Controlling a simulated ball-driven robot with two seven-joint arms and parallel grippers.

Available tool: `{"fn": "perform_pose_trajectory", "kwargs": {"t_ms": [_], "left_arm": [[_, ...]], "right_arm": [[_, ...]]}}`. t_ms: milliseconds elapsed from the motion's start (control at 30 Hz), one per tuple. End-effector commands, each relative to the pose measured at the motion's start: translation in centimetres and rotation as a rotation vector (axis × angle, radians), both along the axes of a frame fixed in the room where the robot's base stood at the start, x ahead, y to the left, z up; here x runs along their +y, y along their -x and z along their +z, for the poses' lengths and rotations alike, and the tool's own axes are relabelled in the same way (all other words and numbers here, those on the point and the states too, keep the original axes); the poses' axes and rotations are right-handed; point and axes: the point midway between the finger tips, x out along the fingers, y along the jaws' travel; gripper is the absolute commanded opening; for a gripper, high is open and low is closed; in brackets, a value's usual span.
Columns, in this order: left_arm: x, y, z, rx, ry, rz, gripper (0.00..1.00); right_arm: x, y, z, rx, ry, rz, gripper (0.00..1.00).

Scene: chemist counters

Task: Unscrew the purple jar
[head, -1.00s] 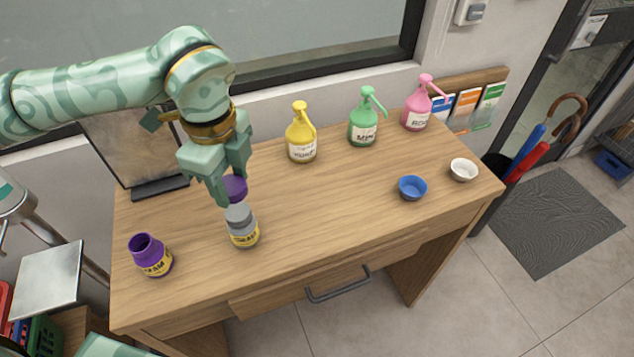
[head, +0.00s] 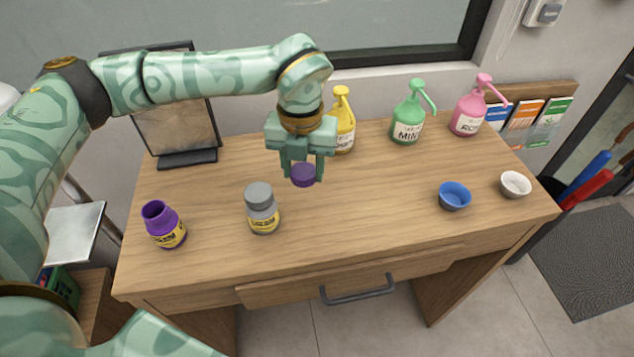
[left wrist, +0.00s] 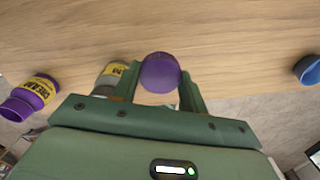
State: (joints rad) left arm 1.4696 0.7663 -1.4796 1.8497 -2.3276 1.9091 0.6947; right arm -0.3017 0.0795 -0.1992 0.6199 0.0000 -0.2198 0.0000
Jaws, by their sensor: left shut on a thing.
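The purple jar (head: 164,224) stands upright and open at the left of the counter, its dark mouth showing and a yellow label on its side. It also shows at the left of the left wrist view (left wrist: 32,97). My left gripper (head: 303,178) is shut on the purple lid (head: 303,175), holding it above the middle of the counter, right of the grey jar. The lid also shows between the fingers in the left wrist view (left wrist: 160,73). My right gripper is not in view.
A grey-lidded jar (head: 262,208) stands between the purple jar and my left gripper. Yellow (head: 344,122), green (head: 408,115) and pink (head: 469,108) pump bottles line the back. A blue bowl (head: 454,196) and white bowl (head: 515,185) stand at the right. The counter's front middle (head: 350,225) is clear.

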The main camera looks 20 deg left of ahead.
Motion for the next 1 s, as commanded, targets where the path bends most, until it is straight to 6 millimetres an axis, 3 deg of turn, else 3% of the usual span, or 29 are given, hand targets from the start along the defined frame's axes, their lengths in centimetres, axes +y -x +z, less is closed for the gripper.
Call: {"fn": "perform_pose_trajectory", "kwargs": {"t_ms": [33,167,367,533,900,933,1000], "left_arm": [[-0.3,-0.7,-1.3,0.005,0.000,0.001,0.16],[-0.7,-1.9,-2.7,0.002,0.000,0.001,0.16],[-1.0,-3.0,-4.0,0.002,0.000,0.001,0.16],[-1.0,-3.0,-6.9,0.004,0.000,0.001,0.16],[-1.0,-3.0,-7.2,0.000,0.000,0.001,0.16],[-1.0,-3.0,-7.3,0.000,0.000,0.001,0.46],[-1.0,-3.0,-7.2,0.000,0.000,0.001,0.65]], "right_arm": [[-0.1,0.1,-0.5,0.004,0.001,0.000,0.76],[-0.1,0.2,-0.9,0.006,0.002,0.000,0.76],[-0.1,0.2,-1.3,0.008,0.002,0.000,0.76],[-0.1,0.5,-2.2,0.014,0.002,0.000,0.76],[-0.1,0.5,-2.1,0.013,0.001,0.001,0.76],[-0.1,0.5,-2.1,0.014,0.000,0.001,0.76],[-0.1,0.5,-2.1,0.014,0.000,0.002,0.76]]}}
